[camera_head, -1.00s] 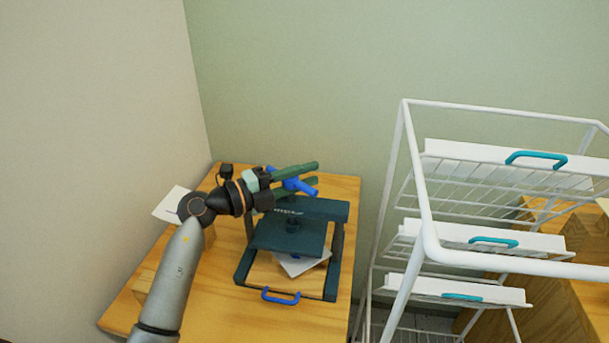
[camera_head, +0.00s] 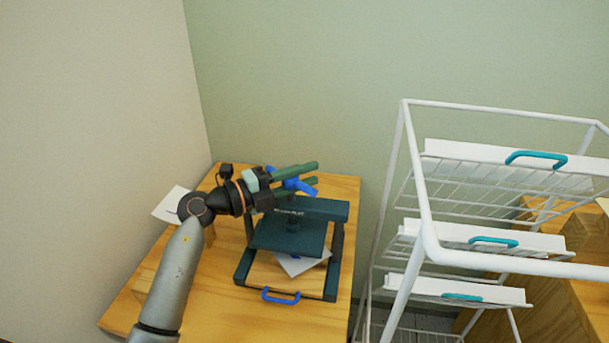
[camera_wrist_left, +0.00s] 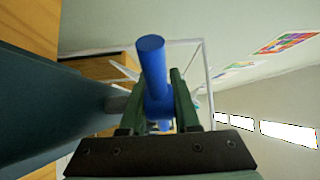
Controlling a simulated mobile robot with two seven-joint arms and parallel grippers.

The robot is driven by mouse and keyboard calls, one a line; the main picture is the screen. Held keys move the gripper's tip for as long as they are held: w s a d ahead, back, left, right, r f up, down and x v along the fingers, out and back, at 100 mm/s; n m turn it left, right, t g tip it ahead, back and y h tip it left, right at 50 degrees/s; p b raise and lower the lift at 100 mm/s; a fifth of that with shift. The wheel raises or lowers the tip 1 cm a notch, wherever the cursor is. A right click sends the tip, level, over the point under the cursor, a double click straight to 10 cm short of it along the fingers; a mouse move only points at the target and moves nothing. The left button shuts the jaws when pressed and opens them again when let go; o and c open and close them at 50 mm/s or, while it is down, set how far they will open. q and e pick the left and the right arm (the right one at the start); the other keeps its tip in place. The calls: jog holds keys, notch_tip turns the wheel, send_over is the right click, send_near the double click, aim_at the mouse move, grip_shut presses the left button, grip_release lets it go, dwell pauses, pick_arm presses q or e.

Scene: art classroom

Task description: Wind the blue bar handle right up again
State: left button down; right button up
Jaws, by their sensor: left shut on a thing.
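The blue bar handle (camera_head: 300,186) sits on top of a dark teal press (camera_head: 335,208) at the back of the wooden table. My left gripper (camera_head: 309,174), with green fingers, is shut on the bar. In the left wrist view the bar (camera_wrist_left: 153,72) stands between the two fingers (camera_wrist_left: 158,100), its rounded end towards the camera. The press plate (camera_head: 287,238) hangs under the top beam, apart from the wooden bed. White paper (camera_head: 302,263) shows under it. My right gripper is not in view.
A small blue handle (camera_head: 281,297) is at the front of the press bed. A white sheet (camera_head: 172,205) lies at the table's left. A white wire rack (camera_head: 428,235) with trays stands to the right. The table (camera_head: 220,310) is clear in front.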

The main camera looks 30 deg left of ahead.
pick_arm(q)
jog(key=shift+f, duration=0.1)
dwell(0.6)
jog(key=c, duration=0.6)
grip_release()
jog(key=shift+c, duration=0.2)
jog(key=b+v, duration=0.1)
jog(key=v, duration=1.1)
jog(key=shift+s+a, duration=0.15)
jog(key=shift+s, duration=0.1)
